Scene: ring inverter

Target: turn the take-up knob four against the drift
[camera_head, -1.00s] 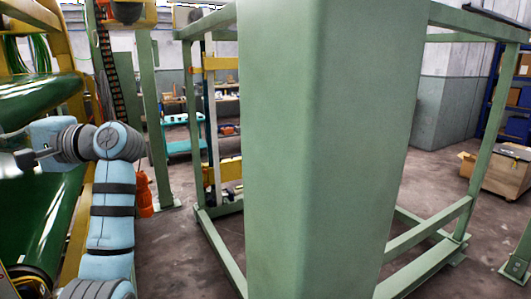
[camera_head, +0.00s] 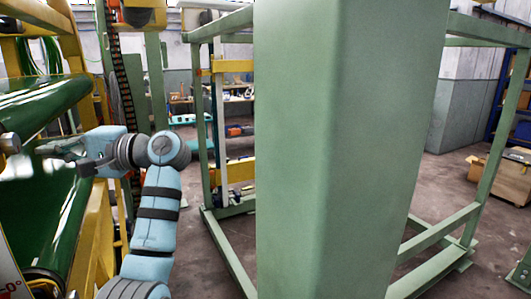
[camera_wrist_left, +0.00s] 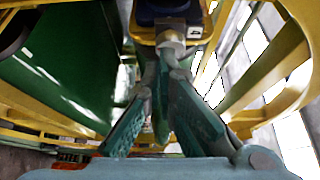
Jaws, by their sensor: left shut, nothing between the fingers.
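A small grey metal knob (camera_head: 10,143) shows at the left edge of the head view, beside the green rollers; whether it is knob four I cannot tell. In the left wrist view a metal knob-like end (camera_wrist_left: 172,44) sits on a yellow bracket, just beyond the fingertips. My left gripper (camera_head: 42,156) is shut and empty, pointing left toward the knob. In the left wrist view its dark green fingers (camera_wrist_left: 168,68) come together close to that metal end; touching or apart I cannot tell. My right gripper is not in view.
A yellow frame (camera_head: 95,225) with green rollers (camera_head: 40,103) stands at the left. A large green post (camera_head: 345,150) fills the middle, part of a green frame. Bare floor shows between.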

